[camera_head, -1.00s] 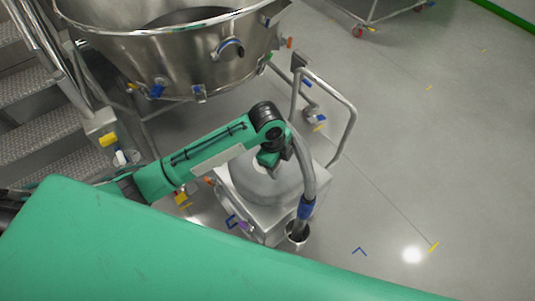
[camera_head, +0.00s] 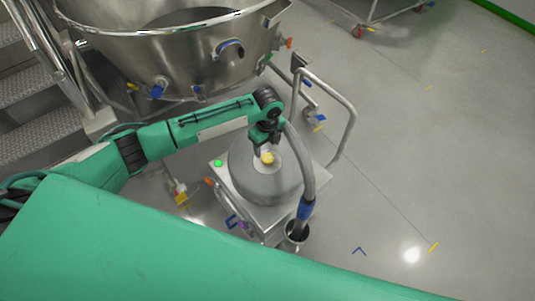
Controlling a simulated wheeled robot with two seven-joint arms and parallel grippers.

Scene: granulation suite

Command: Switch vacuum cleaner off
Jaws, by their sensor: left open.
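The vacuum cleaner (camera_head: 258,190) stands on the floor in the middle of the head view, a rounded grey metal drum on a square steel base. A yellow knob or button (camera_head: 268,157) sits on a pale round plate on its top. A bright green round light or button (camera_head: 218,163) shows at the base's left corner. A grey hose with a blue cuff (camera_head: 306,207) runs down its right side. My left gripper (camera_head: 262,150) is open just above the drum's top, close beside the yellow part; whether it touches cannot be told. My right gripper is not in view.
A large steel bowl (camera_head: 180,55) on a frame stands behind to the left, next to metal steps (camera_head: 40,125). The cart's tubular handle (camera_head: 350,110) rises at the vacuum's right. The floor at the right is open. A wheeled trolley (camera_head: 380,15) stands far back.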

